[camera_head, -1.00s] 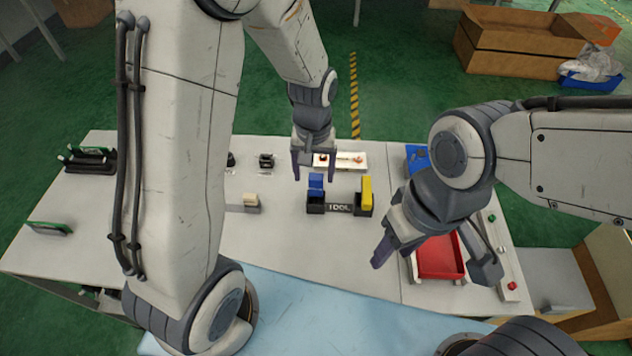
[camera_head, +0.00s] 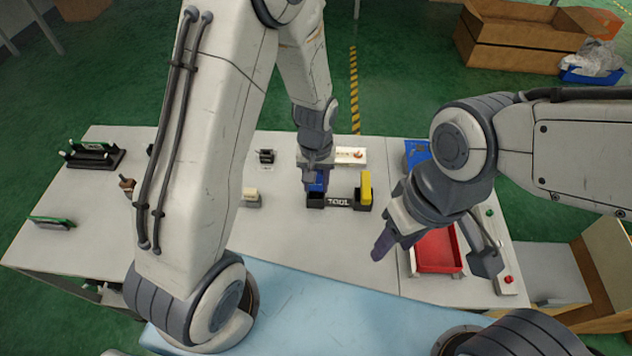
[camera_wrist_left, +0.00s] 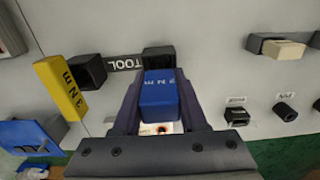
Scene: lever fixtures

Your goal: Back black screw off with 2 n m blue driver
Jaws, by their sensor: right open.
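The blue driver (camera_head: 317,182), marked 2 N M, stands in the left socket of the black TOOL holder (camera_head: 338,202). My left gripper (camera_head: 316,180) is down over it. In the left wrist view the driver (camera_wrist_left: 160,93) lies between the two fingers; whether they press on it I cannot tell. A dark round knob (camera_wrist_left: 285,102), possibly the black screw, shows at the right in the left wrist view. My left arm seems to hide it in the head view.
A yellow driver (camera_head: 365,188) stands in the holder's right socket. A black fixture (camera_head: 266,157) and a cream-topped block (camera_head: 250,197) are left of the holder. A red tray (camera_head: 437,250) is at right. A white plate (camera_head: 350,155) lies behind the holder.

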